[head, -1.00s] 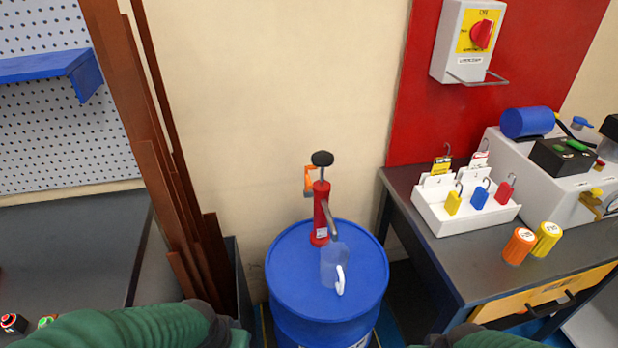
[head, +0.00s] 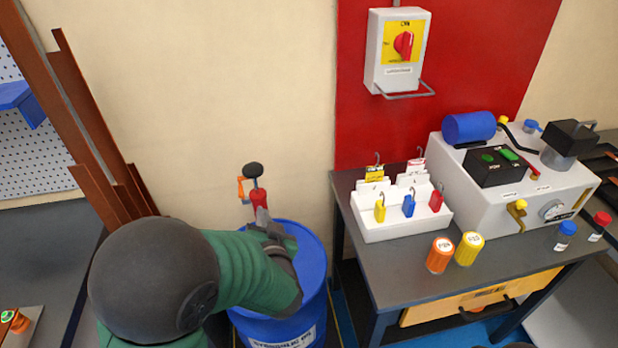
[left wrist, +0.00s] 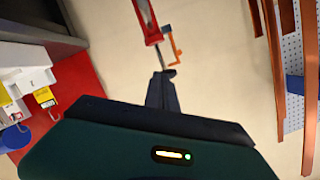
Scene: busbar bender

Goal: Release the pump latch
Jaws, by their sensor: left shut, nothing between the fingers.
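The red hand pump (head: 259,200) stands on the blue drum (head: 312,255), with a black knob (head: 253,169) on top. Its orange latch (head: 240,188) is at the left of the pump's upper part. My left gripper (head: 261,215) is shut and empty, in front of the pump, and its arm covers much of the drum top. In the left wrist view the pump (left wrist: 147,20) and orange latch (left wrist: 174,46) lie just beyond the shut fingertips (left wrist: 160,76), close to the knob. I cannot tell whether the fingers touch anything. My right gripper is not in view.
A workbench (head: 350,190) at the right holds a white padlock rack (head: 400,222), orange and yellow containers and a grey machine (head: 510,185). A switch box (head: 397,50) hangs on the red panel. Brown bars (head: 85,120) lean at the left.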

